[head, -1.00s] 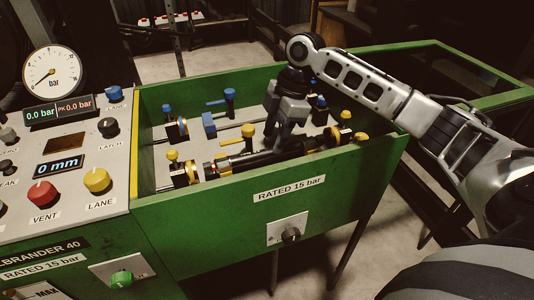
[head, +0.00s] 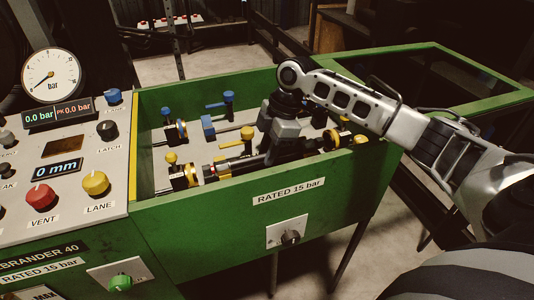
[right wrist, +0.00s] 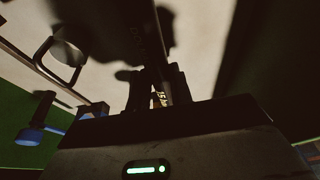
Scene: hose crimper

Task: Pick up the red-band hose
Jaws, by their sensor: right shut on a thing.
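The red-band hose (head: 240,166) is a black hose lying lengthwise in the green trough, with a small red mark near its left end by a yellow-collared fitting. My right gripper (head: 284,156) points down into the trough and is shut on the hose around its middle. Its fingertips are partly hidden by the arm and the trough's front wall. In the right wrist view, a dark hose with pale lettering (right wrist: 160,99) runs up from the gripper; the picture is dark and blurred. My left gripper does not show.
The green trough's front wall (head: 230,215) stands close in front of the hose. Yellow-handled fittings (head: 184,176) and blue-handled valves (head: 208,124) stand around it. A control panel (head: 75,165) with gauge and knobs is at left. A green-framed table (head: 490,103) is at right.

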